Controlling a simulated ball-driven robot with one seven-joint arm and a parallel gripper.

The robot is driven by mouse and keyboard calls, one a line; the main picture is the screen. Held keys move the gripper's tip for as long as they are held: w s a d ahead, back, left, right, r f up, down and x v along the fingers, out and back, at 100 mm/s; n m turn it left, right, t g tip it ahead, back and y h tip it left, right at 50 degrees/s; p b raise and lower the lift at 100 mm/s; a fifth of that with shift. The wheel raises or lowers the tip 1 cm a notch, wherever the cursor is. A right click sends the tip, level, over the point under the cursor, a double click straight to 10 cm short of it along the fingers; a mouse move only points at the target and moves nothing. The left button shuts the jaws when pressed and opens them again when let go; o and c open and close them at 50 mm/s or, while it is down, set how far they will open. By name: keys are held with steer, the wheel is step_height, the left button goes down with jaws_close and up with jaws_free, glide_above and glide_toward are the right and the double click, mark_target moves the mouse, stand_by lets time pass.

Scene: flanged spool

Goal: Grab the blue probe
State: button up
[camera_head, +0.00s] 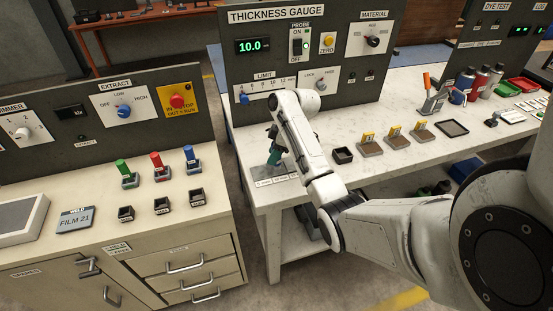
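A dark teal-blue upright piece (276,152), which looks like the probe, stands at the left end of the white bench below the thickness gauge panel. My gripper (272,134) is at its top, mostly hidden behind my white forearm. The fingers are small and dark, so I cannot tell whether they are open or closed on the piece. On the left bench, a blue-topped piece (190,157) stands upright in a grey base, beside similar red and green ones.
The thickness gauge panel (260,75) stands close behind my gripper. Small blocks (370,145) and a dark cup (343,155) lie right of my forearm. An orange-handled tool (429,88) is farther right. A floor gap separates the white bench from the left bench (90,240).

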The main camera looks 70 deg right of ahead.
steer(key=c, duration=0.7)
